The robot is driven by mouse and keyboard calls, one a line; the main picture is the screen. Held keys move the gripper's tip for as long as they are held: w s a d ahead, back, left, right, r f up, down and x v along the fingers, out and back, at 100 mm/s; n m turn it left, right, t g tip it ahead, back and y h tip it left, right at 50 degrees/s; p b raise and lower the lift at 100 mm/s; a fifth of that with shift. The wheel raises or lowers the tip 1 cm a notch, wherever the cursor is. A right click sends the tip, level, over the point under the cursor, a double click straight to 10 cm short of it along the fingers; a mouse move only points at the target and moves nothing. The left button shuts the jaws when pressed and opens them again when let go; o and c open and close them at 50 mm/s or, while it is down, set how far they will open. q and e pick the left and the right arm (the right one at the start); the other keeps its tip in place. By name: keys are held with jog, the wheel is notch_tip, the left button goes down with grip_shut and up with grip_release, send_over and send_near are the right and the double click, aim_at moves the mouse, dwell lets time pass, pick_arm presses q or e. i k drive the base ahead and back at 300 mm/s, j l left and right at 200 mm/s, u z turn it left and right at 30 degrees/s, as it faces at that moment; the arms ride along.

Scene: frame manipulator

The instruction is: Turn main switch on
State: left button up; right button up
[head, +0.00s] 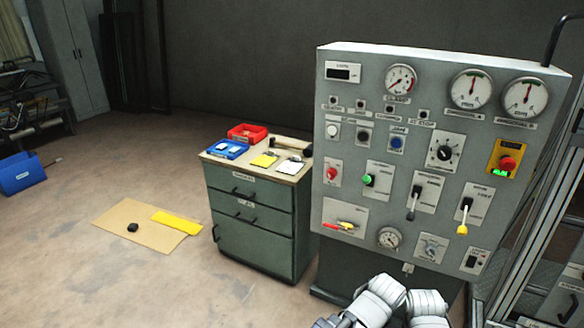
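A grey control panel (390,120) stands on the right, its face full of gauges, buttons, levers and switches. Its labels are too small to read, so I cannot tell which one is the main switch. A black rotary knob (441,153) is at the middle right. A small switch plate (474,260) is at the lower right corner. A red and yellow handle (346,226) lies nearly level at the lower left. White links of my arm show at the bottom edge; neither gripper's fingertips can be seen.
A green drawer cabinet (250,215) stands left of the panel, with a red bin (248,133) and a blue bin (225,150) on top. A cardboard sheet (125,220) lies on the floor. A metal rack (540,240) is close on the right. Floor at left is mostly clear.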

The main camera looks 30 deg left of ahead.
aim_at(331, 173)
jog(key=i+j, duration=0.3)
jog(key=i, duration=0.15)
jog(key=i+j, duration=0.3)
jog(key=i, duration=0.15)
jog(key=j+u, duration=0.05)
